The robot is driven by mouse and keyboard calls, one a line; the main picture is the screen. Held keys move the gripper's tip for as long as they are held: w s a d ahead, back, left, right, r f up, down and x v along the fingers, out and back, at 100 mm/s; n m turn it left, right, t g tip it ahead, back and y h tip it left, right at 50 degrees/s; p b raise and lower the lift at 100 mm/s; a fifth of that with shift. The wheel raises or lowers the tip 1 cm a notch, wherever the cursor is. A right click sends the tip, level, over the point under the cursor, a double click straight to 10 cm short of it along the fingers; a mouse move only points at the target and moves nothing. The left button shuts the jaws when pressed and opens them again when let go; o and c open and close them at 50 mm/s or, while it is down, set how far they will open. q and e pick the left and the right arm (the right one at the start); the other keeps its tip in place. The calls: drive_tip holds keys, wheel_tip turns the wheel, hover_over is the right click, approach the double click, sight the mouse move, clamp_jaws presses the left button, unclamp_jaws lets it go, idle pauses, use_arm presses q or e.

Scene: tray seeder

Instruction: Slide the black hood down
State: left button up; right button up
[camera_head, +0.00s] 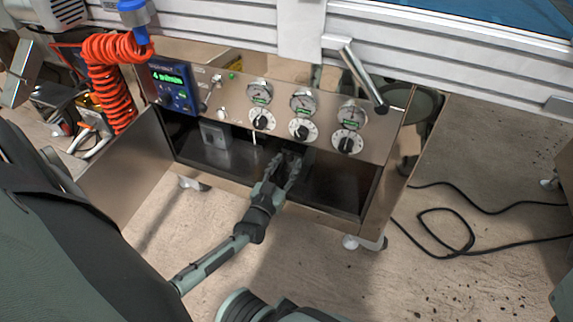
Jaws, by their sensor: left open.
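My left gripper (289,160) reaches into the open lower compartment of the metal seeder cabinet (215,175), below the control panel. Its dark fingers are open and point up and away from me. Dark shapes lie around and behind the fingers in the shaded compartment. I cannot clearly make out the black hood among them, nor tell whether the fingers touch it. My right gripper is not in view.
Above the opening is a panel with several gauges and knobs (303,103) and a blue display box (174,88). An orange coiled hose (108,85) hangs at left. An open metal door (130,165) flanks the compartment. A black cable (468,240) lies on the floor at right.

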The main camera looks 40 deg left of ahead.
use_arm(q)
drive_tip(key=v, duration=1.1)
drive_tip(key=shift+s, duration=0.35)
drive_tip(key=shift+d, duration=0.15)
